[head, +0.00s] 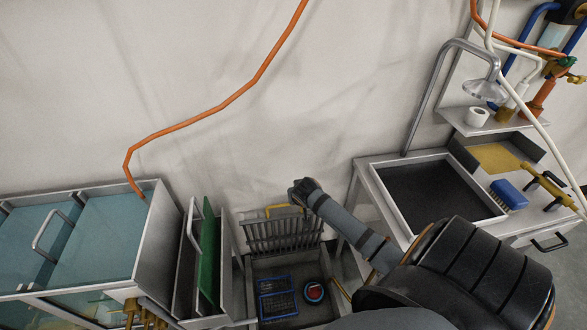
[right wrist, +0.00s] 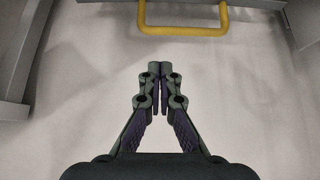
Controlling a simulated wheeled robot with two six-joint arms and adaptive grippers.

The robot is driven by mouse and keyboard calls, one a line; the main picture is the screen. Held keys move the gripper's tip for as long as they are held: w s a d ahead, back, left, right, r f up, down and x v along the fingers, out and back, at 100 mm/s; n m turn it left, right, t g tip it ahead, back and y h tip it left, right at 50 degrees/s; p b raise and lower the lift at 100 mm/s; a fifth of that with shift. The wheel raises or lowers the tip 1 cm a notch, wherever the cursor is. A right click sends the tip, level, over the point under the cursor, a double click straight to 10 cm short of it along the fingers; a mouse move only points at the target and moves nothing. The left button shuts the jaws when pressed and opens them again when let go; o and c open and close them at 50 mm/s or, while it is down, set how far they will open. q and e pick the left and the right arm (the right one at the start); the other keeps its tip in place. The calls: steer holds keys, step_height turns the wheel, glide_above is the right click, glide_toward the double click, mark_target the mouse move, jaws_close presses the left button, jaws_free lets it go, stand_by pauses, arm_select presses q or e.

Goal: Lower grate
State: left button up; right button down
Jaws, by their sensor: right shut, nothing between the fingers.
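The grate (head: 285,236) is a grey barred panel standing raised at the back of a dark open basin (head: 246,292). A yellow handle (head: 268,209) is on its top edge, partly covered by my right gripper (head: 297,187) in the head view. In the right wrist view, the yellow handle (right wrist: 185,31) lies beyond the fingertips, apart from them. My right gripper (right wrist: 160,68) is shut and empty, with its fingertips together. My left gripper is not in view.
Blue baskets (head: 278,300) and a round red and blue item (head: 314,292) lie in the basin. A green panel (head: 208,245) and glass-topped tanks (head: 95,235) stand left. A sink counter (head: 378,210) with a blue brush (head: 508,195) stands right.

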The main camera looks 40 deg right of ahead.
steer(key=b+x, duration=0.1)
steer(key=x, duration=0.8)
steer(key=shift+w+f+b, duration=0.2)
steer(key=shift+f+b, duration=0.1)
steer(key=shift+b, duration=0.05)
steer(key=shift+s+f, duration=0.1)
